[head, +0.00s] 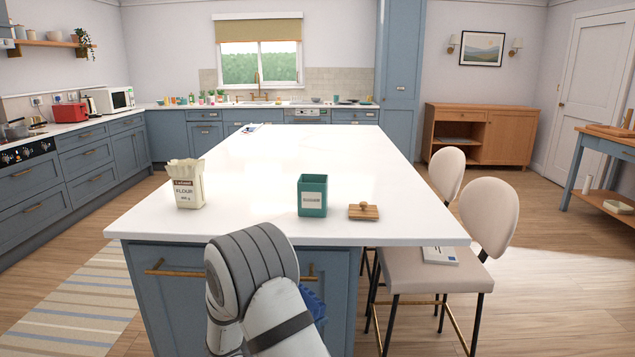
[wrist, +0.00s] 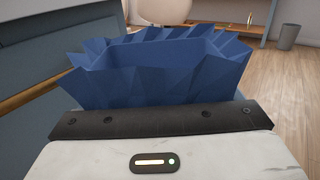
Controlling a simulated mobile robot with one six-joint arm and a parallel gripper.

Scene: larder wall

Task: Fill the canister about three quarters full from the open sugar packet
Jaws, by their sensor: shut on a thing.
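The canister (head: 312,197) is a square teal tin with a pale label that seems to read SUGAR. It stands upright and open on the white island top, near its front edge; how full it is cannot be seen. My gripper (wrist: 155,121) is shut on a blue open packet (wrist: 150,75), whose crinkled, jagged rim fills the middle of the wrist view. No label or contents of the packet show. In the head view my arm hides most of it; a bit of blue (head: 314,304) shows below the island top, in front of the drawers, apart from the canister.
A cream flour packet (head: 187,184) stands open to the left on the island (head: 250,190). A wooden lid with a knob (head: 363,211) lies just right of the canister. Pale stools (head: 490,215) line the right side, one with a book (head: 439,254). The island's middle is clear.

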